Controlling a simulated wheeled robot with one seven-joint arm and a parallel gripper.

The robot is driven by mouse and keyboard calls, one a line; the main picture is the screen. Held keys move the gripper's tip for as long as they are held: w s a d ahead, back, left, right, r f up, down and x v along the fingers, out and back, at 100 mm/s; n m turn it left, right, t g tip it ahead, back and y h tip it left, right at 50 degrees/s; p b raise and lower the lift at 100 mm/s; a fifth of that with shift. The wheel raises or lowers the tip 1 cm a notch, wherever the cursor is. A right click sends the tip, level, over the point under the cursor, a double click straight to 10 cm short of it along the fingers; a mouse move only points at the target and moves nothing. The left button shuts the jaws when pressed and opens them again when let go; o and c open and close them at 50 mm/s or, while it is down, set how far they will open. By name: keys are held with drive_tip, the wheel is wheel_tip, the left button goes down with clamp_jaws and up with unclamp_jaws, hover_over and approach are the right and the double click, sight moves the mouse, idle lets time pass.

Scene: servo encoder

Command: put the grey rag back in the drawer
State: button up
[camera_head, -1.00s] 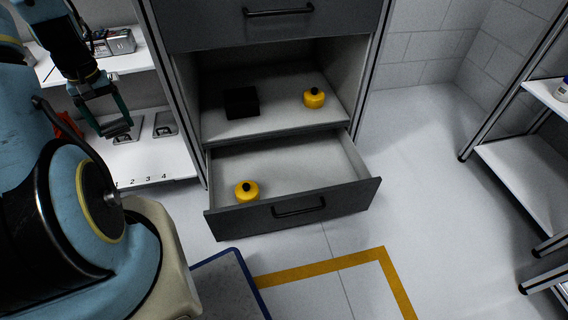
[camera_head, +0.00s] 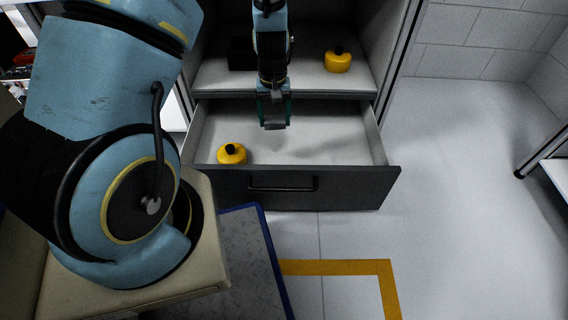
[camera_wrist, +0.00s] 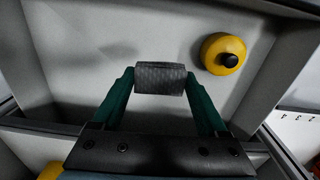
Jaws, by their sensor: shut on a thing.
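The grey rag (camera_wrist: 161,79) is a small dark-grey textured roll, gripped between the green fingers of my gripper (camera_wrist: 160,88) in the wrist view. In the head view my gripper (camera_head: 273,112) points down over the open drawer (camera_head: 345,182), with the rag (camera_head: 274,125) between its fingertips. The drawer is pulled out, with a dark front and a pale floor. The rag appears above the drawer floor, apart from it. A yellow container with a black cap (camera_head: 232,153) stands in the drawer's front left corner; the wrist view also shows it (camera_wrist: 222,54).
Above the drawer is an open shelf (camera_head: 310,82) with another yellow container (camera_head: 338,60) and a black box (camera_head: 241,53), partly behind my arm. The drawer's middle and right are clear. A blue-edged grey surface (camera_head: 240,260) lies in front. A rack stands at the right edge.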

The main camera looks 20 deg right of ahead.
drive_tip(key=shift+m, duration=0.3)
drive_tip(key=s+d+f+b, duration=0.1)
drive_tip(key=f+b, duration=0.1)
drive_tip(key=f, duration=0.3)
drive_tip(key=s+d+f+b, duration=0.1)
drive_tip(key=f+b, duration=0.1)
drive_tip(key=f, duration=0.3)
drive_tip(key=s+d+f+b, duration=0.1)
drive_tip(key=f+b, duration=0.2)
drive_tip(key=f, duration=0.2)
drive_tip(key=shift+d+f, duration=0.3)
drive_tip(key=shift+d, duration=0.05)
drive_tip(key=shift+f, duration=0.2)
drive_tip(key=o, duration=1.2)
drive_tip(key=shift+r, duration=0.15)
